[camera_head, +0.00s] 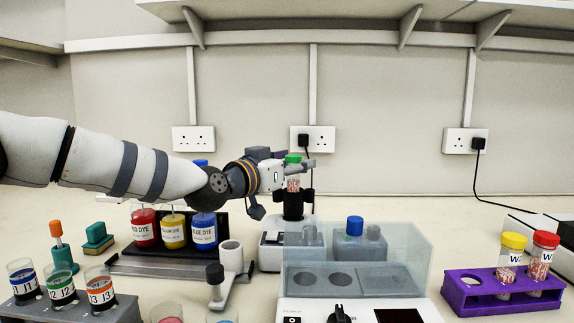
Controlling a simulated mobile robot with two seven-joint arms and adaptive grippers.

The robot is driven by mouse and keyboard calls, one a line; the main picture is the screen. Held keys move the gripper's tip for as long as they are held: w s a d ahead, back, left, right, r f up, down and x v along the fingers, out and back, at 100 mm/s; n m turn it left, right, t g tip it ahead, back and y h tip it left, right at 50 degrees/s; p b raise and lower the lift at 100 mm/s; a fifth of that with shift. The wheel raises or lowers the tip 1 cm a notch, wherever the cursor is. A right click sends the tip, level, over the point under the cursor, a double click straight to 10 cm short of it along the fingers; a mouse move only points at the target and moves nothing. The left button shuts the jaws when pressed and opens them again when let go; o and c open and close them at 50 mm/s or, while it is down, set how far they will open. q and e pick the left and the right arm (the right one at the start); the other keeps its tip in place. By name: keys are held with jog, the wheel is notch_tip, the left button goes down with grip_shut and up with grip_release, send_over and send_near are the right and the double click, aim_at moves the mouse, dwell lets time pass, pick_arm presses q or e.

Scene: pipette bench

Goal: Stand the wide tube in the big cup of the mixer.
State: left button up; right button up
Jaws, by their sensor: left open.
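A wide tube with a green cap (293,158) and reddish-brown contents stands upright above the black cup (293,206) of the mixer (272,250). Its lower end is hidden by the cup, so it looks seated in it, but I cannot see how deep. My left gripper (293,175) is open at the tube, just above the cup, with a finger near the cap. I cannot tell whether a finger still touches the tube. My right gripper is not in view.
A purple rack (470,299) at right holds two W-marked tubes with yellow (513,241) and red (546,239) caps. A clear-shielded device (355,280) stands in front of the mixer. Dye bottles (173,231) stand left.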

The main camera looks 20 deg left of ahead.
pick_arm(q)
jog(key=v, duration=1.1)
jog(key=shift+s+a, duration=0.2)
jog(key=shift+s, duration=0.15)
